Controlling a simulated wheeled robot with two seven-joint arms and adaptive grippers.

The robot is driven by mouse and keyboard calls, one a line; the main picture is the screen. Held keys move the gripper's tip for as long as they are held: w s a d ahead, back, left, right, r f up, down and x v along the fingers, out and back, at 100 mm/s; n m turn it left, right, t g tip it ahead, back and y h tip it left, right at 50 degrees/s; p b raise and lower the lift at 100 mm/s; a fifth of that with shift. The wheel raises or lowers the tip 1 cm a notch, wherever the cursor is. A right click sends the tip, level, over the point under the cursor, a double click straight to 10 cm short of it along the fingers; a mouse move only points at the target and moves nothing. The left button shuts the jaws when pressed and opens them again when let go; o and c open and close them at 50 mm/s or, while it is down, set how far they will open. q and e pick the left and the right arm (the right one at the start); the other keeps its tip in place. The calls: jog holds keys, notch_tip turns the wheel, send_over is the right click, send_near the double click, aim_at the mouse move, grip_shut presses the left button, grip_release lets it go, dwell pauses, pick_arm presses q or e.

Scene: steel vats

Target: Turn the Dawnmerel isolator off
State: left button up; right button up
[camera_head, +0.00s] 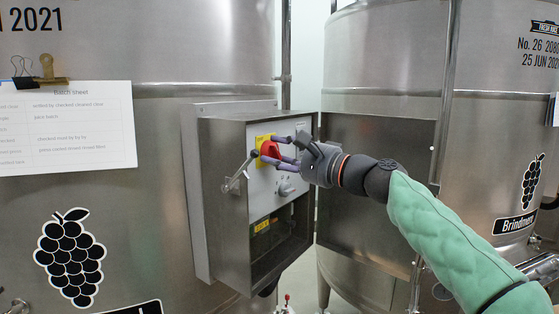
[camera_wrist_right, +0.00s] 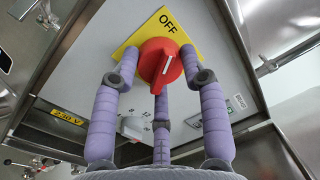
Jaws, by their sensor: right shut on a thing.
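The isolator is a red rotary knob (camera_head: 269,150) on a yellow plate (camera_head: 263,139), inside an open steel control box (camera_head: 224,190). The wrist view shows the red knob (camera_wrist_right: 157,62) with a short white line on its face, and OFF printed on the yellow plate (camera_wrist_right: 128,50). The line lies roughly along the direction of OFF, slightly slanted. My right gripper (camera_head: 277,152) is shut on the red knob, its purple fingers around it. No Dawnmerel name is readable. My left gripper is not in view.
The box's door (camera_head: 365,170) stands open to the right. Below the red knob is a small grey selector (camera_head: 286,188). A lever handle (camera_head: 238,175) sticks out at the box's left edge. Steel vats stand on both sides; the right one has a Brindmere label (camera_head: 515,223), partly cut off.

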jog(key=shift+w+f+n+b, duration=0.15)
jog(key=shift+f+n+b, duration=0.25)
jog(key=shift+n, duration=0.3)
jog(key=shift+r+n, duration=0.25)
jog(key=shift+n, duration=0.05)
dwell(0.7)
jog(key=o, duration=1.2)
jog(key=shift+c, duration=0.2)
jog(key=shift+w, duration=0.15)
jog(key=shift+s+d+r, duration=0.1)
jog(key=shift+s, duration=0.1)
jog(key=v, duration=1.1)
jog(key=shift+d, duration=0.4)
